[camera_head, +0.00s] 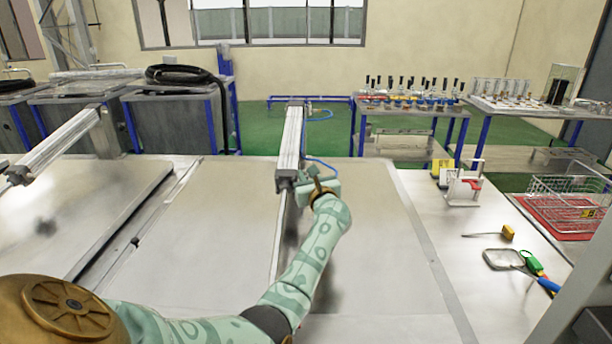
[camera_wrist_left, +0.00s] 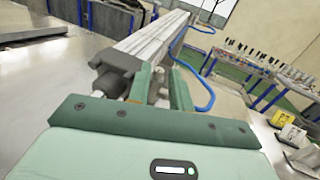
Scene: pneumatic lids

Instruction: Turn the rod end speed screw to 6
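A long silver pneumatic cylinder (camera_head: 290,140) lies along the middle of the bench, its dark near end cap (camera_head: 285,180) facing me. In the left wrist view the cylinder (camera_wrist_left: 150,45) runs away from its grey end cap (camera_wrist_left: 118,70). My left gripper (camera_head: 318,188) is at the right side of that end cap. In the wrist view its two green fingers (camera_wrist_left: 162,88) stand apart, with a small silver fitting (camera_wrist_left: 159,92) showing between them. I cannot tell whether the fingers touch it, nor read any number on a screw. My right gripper is not in view.
A blue hose (camera_head: 322,163) runs beside the cylinder. On the right of the bench lie a yellow-handled screwdriver (camera_head: 505,233), a mirror-like tool (camera_head: 503,259) and green-handled tool (camera_head: 533,264). A wire basket (camera_head: 568,190) stands farther right. Another cylinder (camera_head: 60,143) is at left.

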